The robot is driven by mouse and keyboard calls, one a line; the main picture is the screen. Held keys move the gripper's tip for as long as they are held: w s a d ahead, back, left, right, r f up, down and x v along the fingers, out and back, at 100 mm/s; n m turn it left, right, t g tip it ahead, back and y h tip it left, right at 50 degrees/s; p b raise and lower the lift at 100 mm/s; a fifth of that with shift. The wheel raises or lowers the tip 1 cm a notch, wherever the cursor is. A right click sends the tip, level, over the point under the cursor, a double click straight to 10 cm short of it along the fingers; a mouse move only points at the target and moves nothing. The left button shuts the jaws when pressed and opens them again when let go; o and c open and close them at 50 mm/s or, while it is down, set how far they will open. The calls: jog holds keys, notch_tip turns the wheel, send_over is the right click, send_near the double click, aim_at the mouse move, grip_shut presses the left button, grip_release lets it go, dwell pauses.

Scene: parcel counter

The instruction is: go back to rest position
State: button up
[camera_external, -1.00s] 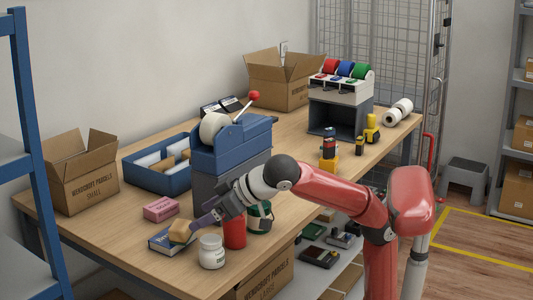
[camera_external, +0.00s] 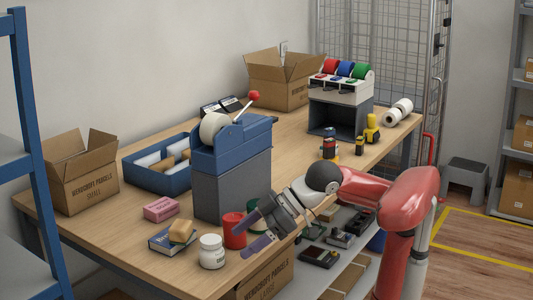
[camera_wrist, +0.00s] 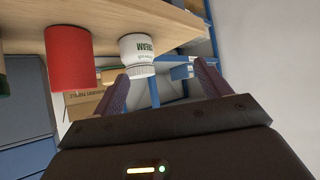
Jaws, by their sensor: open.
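My gripper (camera_external: 258,236) is open and empty near the front edge of the counter, beside the red can (camera_external: 234,231) and to the right of the white jar (camera_external: 212,251). A tan sponge-like block (camera_external: 182,231) rests on a blue book (camera_external: 165,242) at the counter's front left. In the wrist view my gripper's two fingers (camera_wrist: 160,92) are spread with nothing between them. The white jar (camera_wrist: 136,48) and the red can (camera_wrist: 70,58) show beyond them, and the view is tilted.
A pink box (camera_external: 161,208) lies behind the book. A blue tape dispenser (camera_external: 231,145) stands on a grey block. Open cartons (camera_external: 84,178) and a blue tray (camera_external: 160,178) sit farther back. A lower shelf (camera_external: 345,262) holds several items under the counter.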

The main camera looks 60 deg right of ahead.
jog(key=s+d+f+n+g+y, duration=0.1)
jog(key=s+d+f+n+g, duration=0.1)
jog(key=s+f, duration=0.3)
jog(key=s+d+f+m+h+b, duration=0.1)
jog(key=d+f+m+h+b, duration=0.3)
jog(key=d, duration=0.7)
jog(key=s+d+f+m+h+b, duration=0.1)
jog(key=d+f+b, duration=0.1)
jog(key=d+f, duration=0.6)
jog(key=w+d+f+m+h+p, duration=0.2)
jog(key=w+d+f+m+p, duration=0.1)
jog(key=w+d+f+p, duration=0.1)
jog(key=w+d+f+m+h+p, duration=0.1)
jog(key=w+d+f+m+p, duration=0.2)
jog(key=d+f+p, duration=0.4)
jog(key=d+f, duration=0.1)
jog(key=d, duration=0.2)
jog(key=shift+w+m+h, duration=0.3)
jog(key=shift+w+h, duration=0.05)
jog(key=shift+h, duration=0.05)
jog(key=shift+o, duration=0.3)
jog(key=shift+d, duration=0.1)
jog(key=shift+o, duration=0.8)
